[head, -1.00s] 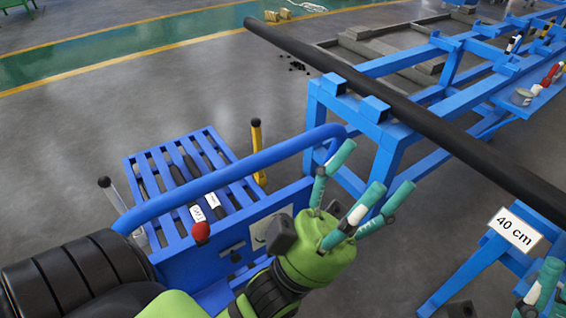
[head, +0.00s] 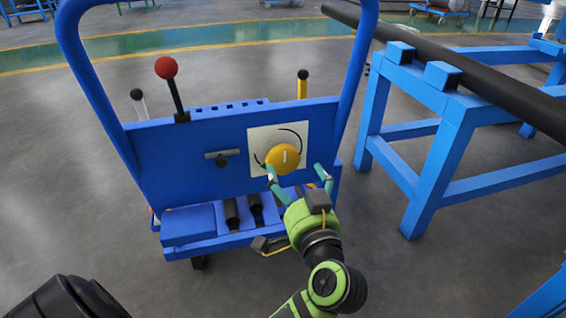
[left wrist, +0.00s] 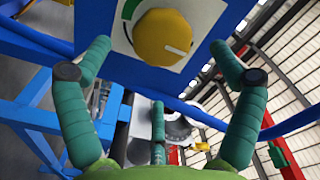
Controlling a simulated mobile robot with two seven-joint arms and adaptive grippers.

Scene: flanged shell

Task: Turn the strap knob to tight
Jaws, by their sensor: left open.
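The strap knob (head: 283,159) is a round yellow dial with a pale line mark, upright in the head view, on a white plate (head: 296,137) with dark arcs. The plate is on the blue panel of a cart. No lettering on it is readable. My left gripper (head: 295,175) is open below the knob, with teal fingers pointing at the panel. In the left wrist view, the knob (left wrist: 163,37) shows beyond and between the spread fingertips (left wrist: 160,48), apart from them. A green arc shows at its left. My right gripper is out of view.
The blue cart panel (head: 190,165) also carries a red-topped lever (head: 166,68) and a small latch (head: 221,160). The cart's tubular handle (head: 78,60) arches overhead. A blue stand (head: 455,130) with a long dark pipe (head: 470,75) stands right. Grey floor lies between.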

